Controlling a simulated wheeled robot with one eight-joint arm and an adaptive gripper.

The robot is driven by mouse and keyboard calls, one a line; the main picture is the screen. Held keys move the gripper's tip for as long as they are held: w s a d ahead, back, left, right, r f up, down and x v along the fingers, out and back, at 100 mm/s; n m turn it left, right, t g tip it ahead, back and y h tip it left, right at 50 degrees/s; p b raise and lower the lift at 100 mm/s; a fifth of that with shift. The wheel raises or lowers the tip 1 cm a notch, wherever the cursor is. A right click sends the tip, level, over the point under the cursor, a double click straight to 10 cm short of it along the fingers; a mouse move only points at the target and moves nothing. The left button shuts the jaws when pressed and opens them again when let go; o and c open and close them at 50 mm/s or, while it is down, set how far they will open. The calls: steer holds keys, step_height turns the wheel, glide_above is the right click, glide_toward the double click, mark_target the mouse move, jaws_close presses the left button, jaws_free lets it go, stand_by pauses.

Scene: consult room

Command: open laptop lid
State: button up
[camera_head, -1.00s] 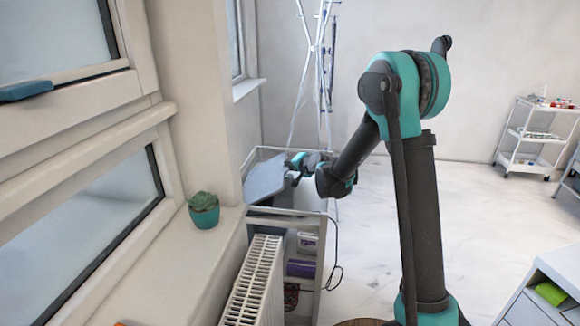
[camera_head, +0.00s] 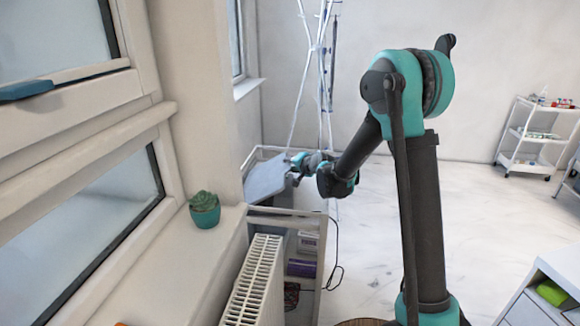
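The laptop (camera_head: 267,180) sits on top of a small shelf unit beside the window wall, left of the picture's middle. Its visible part is a flat grey panel, tilted, seen from behind my arm. My gripper (camera_head: 297,178) is at the panel's right edge, at the end of the teal and dark grey arm. Its fingers are small and partly hidden, so I cannot tell whether they touch the panel or are open or shut.
The shelf unit (camera_head: 285,222) has a raised rail around its top. A white radiator (camera_head: 252,285) and a sill with a potted succulent (camera_head: 204,210) are nearer. A metal stand (camera_head: 325,90) rises behind. A white trolley (camera_head: 530,135) stands far right. The floor between is clear.

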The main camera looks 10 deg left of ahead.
steer(key=v, duration=1.1)
steer(key=shift+s+d, duration=0.1)
steer(key=shift+s, duration=0.05)
